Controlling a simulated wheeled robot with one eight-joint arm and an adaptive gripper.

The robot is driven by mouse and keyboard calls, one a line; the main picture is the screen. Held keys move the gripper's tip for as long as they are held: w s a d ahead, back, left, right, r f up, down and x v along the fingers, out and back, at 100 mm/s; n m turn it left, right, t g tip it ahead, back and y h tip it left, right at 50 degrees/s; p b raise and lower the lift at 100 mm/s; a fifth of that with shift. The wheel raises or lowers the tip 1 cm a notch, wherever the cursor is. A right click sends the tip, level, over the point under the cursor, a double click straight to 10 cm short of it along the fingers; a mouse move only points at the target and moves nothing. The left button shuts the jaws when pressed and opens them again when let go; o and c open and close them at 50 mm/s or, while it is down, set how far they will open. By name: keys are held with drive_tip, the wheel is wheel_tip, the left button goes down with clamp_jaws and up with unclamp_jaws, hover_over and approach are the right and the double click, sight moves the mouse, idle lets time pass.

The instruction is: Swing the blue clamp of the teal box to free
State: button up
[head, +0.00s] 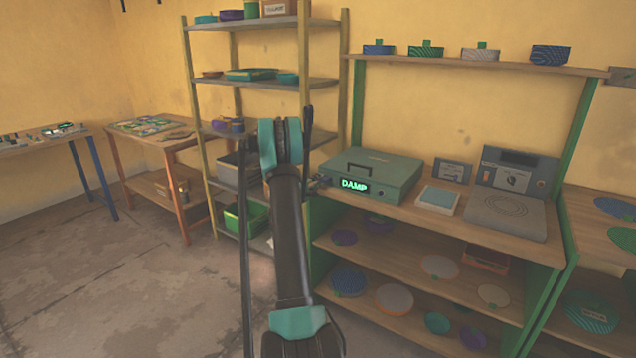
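The teal box (378,171) sits on the top of the wooden bench, right of my arm. It has a dark handle on its lid, and its front display glows with the word DAMP. I cannot make out a blue clamp on it; its left end is close behind my arm in the picture. My arm rises through the middle of the view to a teal joint. Small dark parts show between the arm and the box's left front corner, and I cannot tell whether they belong to my gripper or to the box. The gripper's fingers are not clearly visible.
Right of the box on the bench (400,208) are a pale tray (437,200), a small grey device (453,172) and a grey machine with a round plate (505,213). Several discs lie on the shelves below. A tall shelf rack (304,60) stands behind my arm. Floor at left is clear.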

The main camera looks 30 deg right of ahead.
drive_tip(key=shift+o, duration=0.8)
drive_tip(key=v, duration=1.2)
drive_tip(key=s+a+f+m+g+y, duration=0.1)
drive_tip(key=s+a+y, duration=0.7)
drive_tip(key=s+a, duration=1)
drive_tip(key=s+a+f+m+g+y, duration=0.1)
drive_tip(key=s+a+f+m+y, duration=0.2)
drive_tip(key=s+a+y, duration=0.5)
drive_tip(key=s+a, duration=0.9)
drive_tip(key=a, duration=0.2)
drive_tip(key=shift+s+a+f+m+g, duration=0.15)
drive_tip(key=shift+s+f+m+g, duration=0.15)
drive_tip(key=shift+s+f+g, duration=0.1)
